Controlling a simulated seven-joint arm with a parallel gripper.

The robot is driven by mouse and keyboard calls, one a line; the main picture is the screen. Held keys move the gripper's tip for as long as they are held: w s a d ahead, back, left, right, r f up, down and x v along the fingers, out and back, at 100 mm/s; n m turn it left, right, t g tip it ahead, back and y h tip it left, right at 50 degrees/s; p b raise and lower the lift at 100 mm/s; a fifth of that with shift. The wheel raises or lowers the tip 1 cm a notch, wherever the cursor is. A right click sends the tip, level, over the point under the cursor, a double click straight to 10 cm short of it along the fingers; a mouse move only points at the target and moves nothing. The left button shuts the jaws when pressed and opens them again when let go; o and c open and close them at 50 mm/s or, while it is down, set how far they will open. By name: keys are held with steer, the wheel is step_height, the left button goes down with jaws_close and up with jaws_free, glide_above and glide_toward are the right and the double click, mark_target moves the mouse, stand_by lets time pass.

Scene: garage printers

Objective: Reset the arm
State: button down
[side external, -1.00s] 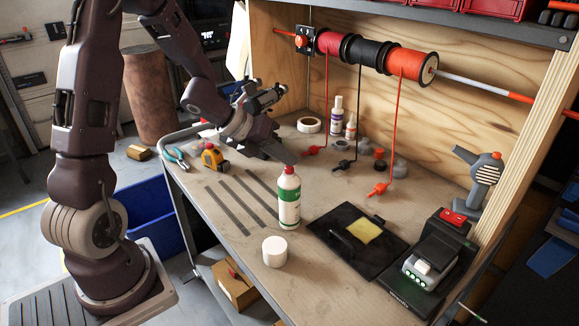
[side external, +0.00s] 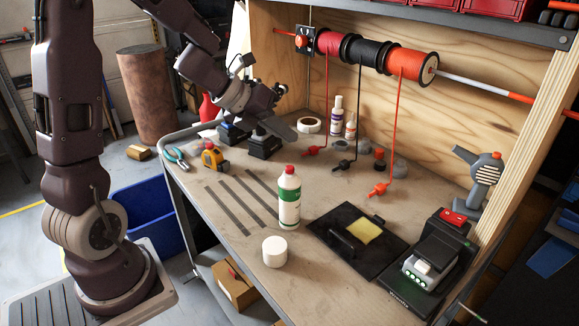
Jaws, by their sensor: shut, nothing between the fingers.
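My gripper (side external: 290,136) is at the end of my arm, over the back left part of the wooden workbench (side external: 245,215). It is shut and holds nothing. Its fingers point down to the right, above the bench top, near the roll of white tape. The fingers are small here and partly merge with the dark gripper body.
A white bottle with a red cap (side external: 289,197), a white jar (side external: 275,252) and a black tray with a yellow sponge (side external: 364,231) stand in front. Filament spools (side external: 370,52) hang behind.

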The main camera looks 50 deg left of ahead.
stand_by(0.3)
step_height(320, 180, up, 6)
steer(key=n+t+y, duration=0.2)
steer(key=n+y, duration=0.1)
steer(key=n, duration=0.3)
steer(key=s+r+n+y, duration=0.5)
steer(key=s+n, duration=0.3)
steer(key=n, duration=0.5)
steer(key=s+d+f+n+g+h, duration=0.2)
steer(key=s+d+n, duration=0.3)
steer(key=s, duration=0.3)
steer(key=s+d+f+n+g+h, duration=0.3)
steer(key=s+d+n, duration=0.3)
steer(key=s, duration=0.3)
steer(key=shift+s+d+n, duration=0.15)
steer(key=shift+s+n, duration=0.1)
steer(key=shift+n, duration=0.05)
